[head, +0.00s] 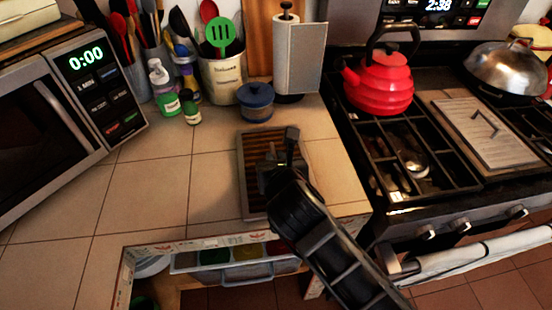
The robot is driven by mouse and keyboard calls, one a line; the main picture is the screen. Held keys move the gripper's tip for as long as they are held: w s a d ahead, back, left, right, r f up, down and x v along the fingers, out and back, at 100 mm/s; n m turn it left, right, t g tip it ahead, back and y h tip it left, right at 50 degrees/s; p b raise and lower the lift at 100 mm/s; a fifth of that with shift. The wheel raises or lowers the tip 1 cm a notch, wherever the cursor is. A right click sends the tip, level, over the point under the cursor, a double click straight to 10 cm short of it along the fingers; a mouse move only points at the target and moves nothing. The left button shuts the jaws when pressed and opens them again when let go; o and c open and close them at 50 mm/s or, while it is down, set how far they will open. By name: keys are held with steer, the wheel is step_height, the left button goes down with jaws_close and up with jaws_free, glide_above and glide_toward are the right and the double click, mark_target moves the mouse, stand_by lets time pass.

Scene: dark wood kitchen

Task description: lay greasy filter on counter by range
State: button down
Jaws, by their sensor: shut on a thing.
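The greasy filter (252,150), a brown slatted panel with a grey metal frame, is over the tiled counter (160,185) near its right end, just left of the range (440,205). It looks flat, at or very close to the tiles; I cannot tell if it fully rests on them. My gripper (280,178) comes from the lower right and is shut on the filter. My gripper and black arm cover the filter's middle and lower right part, and the fingertips are hard to make out.
Behind the filter stand a blue lidded jar (256,103), a paper towel holder (298,60), a utensil crock (222,80) and small bottles (190,107). A microwave (60,115) is at left. A red kettle (380,80) sits on the range. The counter left of the filter is clear.

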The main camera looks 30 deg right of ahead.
steer(key=shift+f, duration=0.15)
steer(key=c, duration=1.1)
jaws_free()
steer(key=shift+f, duration=0.15)
steer(key=shift+s+r, duration=0.15)
steer(key=shift+r, duration=0.1)
steer(key=b+v, duration=0.1)
steer(key=v, duration=1)
steer(key=shift+s+a+r, duration=0.1)
steer(key=shift+s+a, duration=0.05)
steer(key=shift+s, duration=0.15)
